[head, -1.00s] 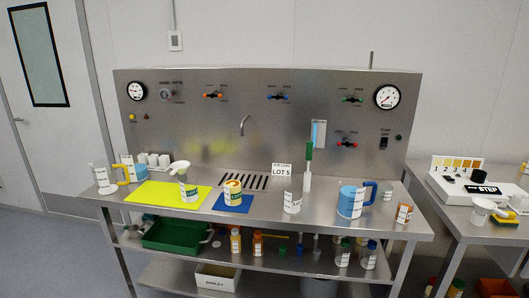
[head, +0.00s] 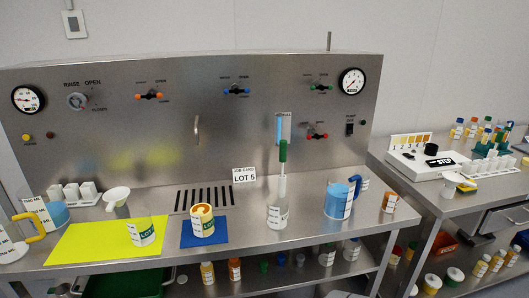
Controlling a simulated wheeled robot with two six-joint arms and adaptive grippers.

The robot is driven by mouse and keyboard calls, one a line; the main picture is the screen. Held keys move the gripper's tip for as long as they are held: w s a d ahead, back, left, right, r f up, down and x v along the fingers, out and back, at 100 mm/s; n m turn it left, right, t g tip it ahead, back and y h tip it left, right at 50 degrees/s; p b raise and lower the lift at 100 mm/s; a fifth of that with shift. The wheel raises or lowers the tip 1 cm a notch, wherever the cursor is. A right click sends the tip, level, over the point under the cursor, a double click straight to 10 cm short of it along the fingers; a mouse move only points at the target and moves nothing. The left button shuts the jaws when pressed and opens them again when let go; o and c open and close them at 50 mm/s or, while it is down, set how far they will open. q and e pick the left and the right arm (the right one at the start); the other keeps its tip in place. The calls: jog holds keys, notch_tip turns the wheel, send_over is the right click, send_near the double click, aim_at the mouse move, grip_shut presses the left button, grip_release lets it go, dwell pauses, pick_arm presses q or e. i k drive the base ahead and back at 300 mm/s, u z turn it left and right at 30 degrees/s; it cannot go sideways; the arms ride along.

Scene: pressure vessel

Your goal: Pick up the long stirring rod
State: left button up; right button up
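A long upright tool with a green handle (head: 283,151) and a pale shaft (head: 282,186) stands on the steel bench in the head view, right of the LOT 5 card. It looks like the stirring rod, but I cannot be sure. Its lower end is at or behind a clear labelled beaker (head: 277,214); I cannot tell whether it is inside. Neither of my grippers shows in the head view.
A blue jug (head: 339,201) and an orange bottle (head: 389,202) stand right of the tool. A blue mat (head: 190,238) with a yellow-white tub (head: 203,219) and a yellow mat (head: 85,243) lie left. The steel back panel (head: 110,130) rises behind. Bare bench lies before the jug.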

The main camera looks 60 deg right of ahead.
aim_at(283, 143)
jog(key=z, duration=0.55)
jog(key=i, duration=0.8)
jog(key=z, duration=0.75)
